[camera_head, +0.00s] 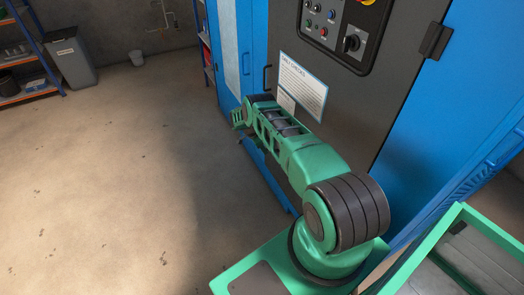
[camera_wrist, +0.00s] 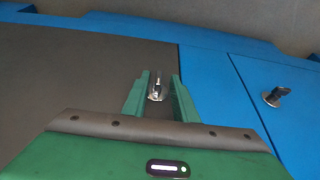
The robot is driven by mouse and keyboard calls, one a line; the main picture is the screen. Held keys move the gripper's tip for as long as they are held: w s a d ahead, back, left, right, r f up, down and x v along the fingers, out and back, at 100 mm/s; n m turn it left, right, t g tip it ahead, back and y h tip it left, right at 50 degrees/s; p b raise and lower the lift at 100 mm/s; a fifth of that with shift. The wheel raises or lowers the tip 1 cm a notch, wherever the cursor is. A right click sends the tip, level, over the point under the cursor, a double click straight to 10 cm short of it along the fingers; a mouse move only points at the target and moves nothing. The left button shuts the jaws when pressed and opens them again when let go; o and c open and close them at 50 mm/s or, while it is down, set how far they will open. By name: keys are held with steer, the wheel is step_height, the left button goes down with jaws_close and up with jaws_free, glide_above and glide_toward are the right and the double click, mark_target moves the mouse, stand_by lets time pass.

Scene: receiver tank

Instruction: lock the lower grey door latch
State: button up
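The lower grey door latch (camera_wrist: 156,88) is a small metal latch with a dark slot or lever. It sits near the edge of the dark grey door (camera_wrist: 80,70) in the wrist view. My gripper (camera_wrist: 161,88) is open, with one green finger on each side of the latch in the picture. The latch lies nearer the left finger, and no contact is visible. In the head view my gripper (camera_head: 238,118) is low by the cabinet, small and partly behind my arm. The latch is hidden there.
A second latch (camera_wrist: 276,96) is on the blue panel (camera_wrist: 285,125) at right. In the head view, a control panel (camera_head: 335,28) and paper notice (camera_head: 302,85) are on the grey door. A green-framed bin (camera_head: 450,225) stands at lower right. The floor (camera_head: 110,170) at left is clear.

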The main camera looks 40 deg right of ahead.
steer(key=shift+w, duration=0.1)
jaws_close()
steer(key=shift+r+t, duration=0.15)
steer(key=shift+t, duration=0.35)
steer(key=shift+s+a+m+t+h, duration=0.1)
steer(key=shift+s+m+t+h, duration=0.25)
steer(key=shift+t, duration=0.85)
steer(key=m+t+h, duration=0.1)
steer(key=t, duration=0.3)
steer(key=s+f+m+t+h, duration=0.1)
steer(key=t, duration=0.3)
steer(key=s+f+m+t+h, duration=0.1)
steer(key=t+h, duration=0.1)
steer(key=t, duration=0.2)
steer(key=shift+f+m, duration=0.2)
steer(key=shift+m, duration=0.05)
steer(key=shift+s+f, duration=0.1)
stand_by(0.3)
